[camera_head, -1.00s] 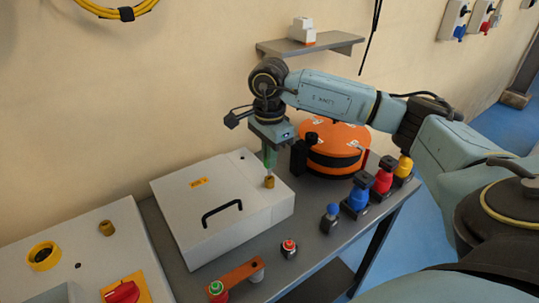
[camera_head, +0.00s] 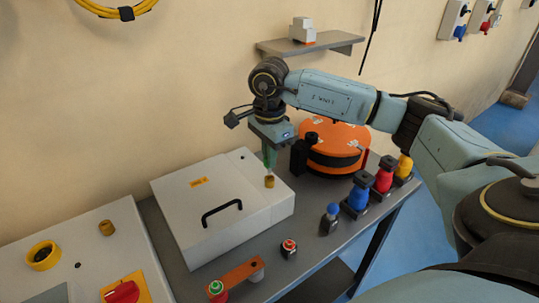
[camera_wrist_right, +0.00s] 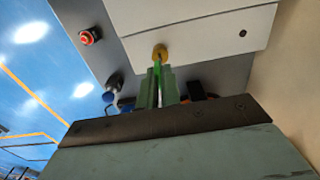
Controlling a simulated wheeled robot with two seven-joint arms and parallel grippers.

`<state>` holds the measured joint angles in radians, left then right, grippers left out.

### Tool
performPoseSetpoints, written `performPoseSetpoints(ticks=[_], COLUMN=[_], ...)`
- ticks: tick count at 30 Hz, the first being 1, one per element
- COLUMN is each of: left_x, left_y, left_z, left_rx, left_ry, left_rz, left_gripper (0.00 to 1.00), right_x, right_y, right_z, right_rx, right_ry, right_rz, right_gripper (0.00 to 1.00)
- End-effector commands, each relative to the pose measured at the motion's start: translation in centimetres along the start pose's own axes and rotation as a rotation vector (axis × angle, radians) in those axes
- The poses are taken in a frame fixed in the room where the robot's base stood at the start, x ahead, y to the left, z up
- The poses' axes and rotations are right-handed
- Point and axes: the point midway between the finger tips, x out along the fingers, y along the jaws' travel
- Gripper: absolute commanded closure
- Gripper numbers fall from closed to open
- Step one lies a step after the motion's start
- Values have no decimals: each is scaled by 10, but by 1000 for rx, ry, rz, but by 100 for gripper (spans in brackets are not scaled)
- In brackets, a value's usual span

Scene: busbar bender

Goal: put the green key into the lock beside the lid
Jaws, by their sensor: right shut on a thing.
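My right gripper (camera_head: 269,160) points down over the right part of the white box, just above the brass lock (camera_head: 269,181). It is shut on the green key (camera_wrist_right: 156,82), which shows between the fingers in the right wrist view. The key's lower end is at the lock (camera_wrist_right: 159,52); I cannot tell how deep it sits in it. The white lid (camera_head: 202,208) with a black handle (camera_head: 221,212) is closed, left of the lock. My left gripper is not in view.
An orange-and-black round case (camera_head: 338,142) stands behind and right of the lock. Blue (camera_head: 358,195), red (camera_head: 383,178) and yellow (camera_head: 404,168) pieces line the table's right side. A red-topped button (camera_head: 289,247) and an orange bar (camera_head: 238,275) lie in front. A control panel (camera_head: 85,245) stands at left.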

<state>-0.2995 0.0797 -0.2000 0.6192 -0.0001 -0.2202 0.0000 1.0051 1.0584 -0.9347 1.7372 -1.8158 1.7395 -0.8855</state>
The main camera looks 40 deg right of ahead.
Motion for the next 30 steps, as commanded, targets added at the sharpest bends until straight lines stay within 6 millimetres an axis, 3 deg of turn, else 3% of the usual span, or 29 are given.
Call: performPoseSetpoints(ticks=[30], left_x=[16], left_y=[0], left_z=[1], left_rx=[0], left_ry=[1], left_rz=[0], left_gripper=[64], right_x=[22], right_y=[0], right_z=[0], right_rx=[0], right_ry=[0], right_rz=[0], right_gripper=[100])
